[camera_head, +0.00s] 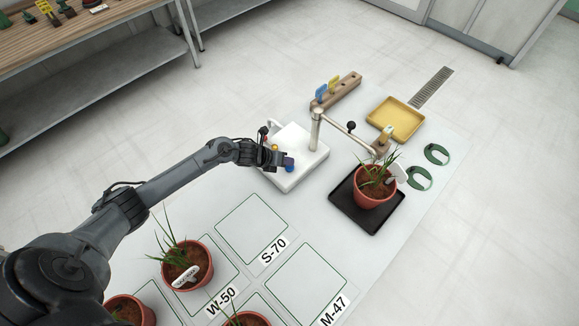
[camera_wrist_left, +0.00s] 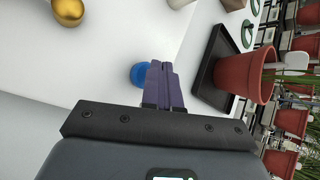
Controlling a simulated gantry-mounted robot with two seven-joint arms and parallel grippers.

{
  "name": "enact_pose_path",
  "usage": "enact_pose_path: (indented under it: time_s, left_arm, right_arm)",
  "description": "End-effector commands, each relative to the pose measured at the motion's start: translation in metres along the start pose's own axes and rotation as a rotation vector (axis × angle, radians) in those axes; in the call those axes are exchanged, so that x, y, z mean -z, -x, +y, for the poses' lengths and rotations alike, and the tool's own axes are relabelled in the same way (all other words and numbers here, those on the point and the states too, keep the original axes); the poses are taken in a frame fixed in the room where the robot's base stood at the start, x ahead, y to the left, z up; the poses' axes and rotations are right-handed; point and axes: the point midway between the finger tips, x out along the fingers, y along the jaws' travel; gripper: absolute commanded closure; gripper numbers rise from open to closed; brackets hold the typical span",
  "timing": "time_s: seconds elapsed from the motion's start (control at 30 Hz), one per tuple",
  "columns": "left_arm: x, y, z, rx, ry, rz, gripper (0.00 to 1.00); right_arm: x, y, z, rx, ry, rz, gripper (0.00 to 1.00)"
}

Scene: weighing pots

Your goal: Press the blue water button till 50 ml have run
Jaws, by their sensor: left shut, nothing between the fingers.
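The blue water button (camera_head: 290,169) sits on the front of the white dispenser base (camera_head: 303,148). It also shows in the left wrist view (camera_wrist_left: 139,74), partly behind my fingers. My left gripper (camera_head: 287,160) is shut and empty, its fingertips right at the blue button; I cannot tell whether they touch it. In the left wrist view the purple fingers (camera_wrist_left: 163,84) are together. No water readout is legible. My right gripper is not in view.
A yellow ball-shaped button (camera_head: 275,147) is close beside my left gripper. Potted plants (camera_head: 187,266) stand on marked squares at the front left. A yellow tray (camera_head: 395,121), green rings (camera_head: 436,154) and a wooden block with tags (camera_head: 337,90) lie at the back. Square S-70 (camera_head: 250,228) is empty.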

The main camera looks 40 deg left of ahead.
Motion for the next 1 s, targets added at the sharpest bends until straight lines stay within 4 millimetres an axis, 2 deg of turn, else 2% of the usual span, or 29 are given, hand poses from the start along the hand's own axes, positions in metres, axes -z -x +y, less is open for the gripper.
enact_pose_path:
  time_s: [1.0]
  left_arm:
    - [0.004,-0.0052,0.0041,-0.001,0.0,0.001,1.0]
  right_arm:
    - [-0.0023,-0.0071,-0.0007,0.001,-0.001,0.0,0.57]
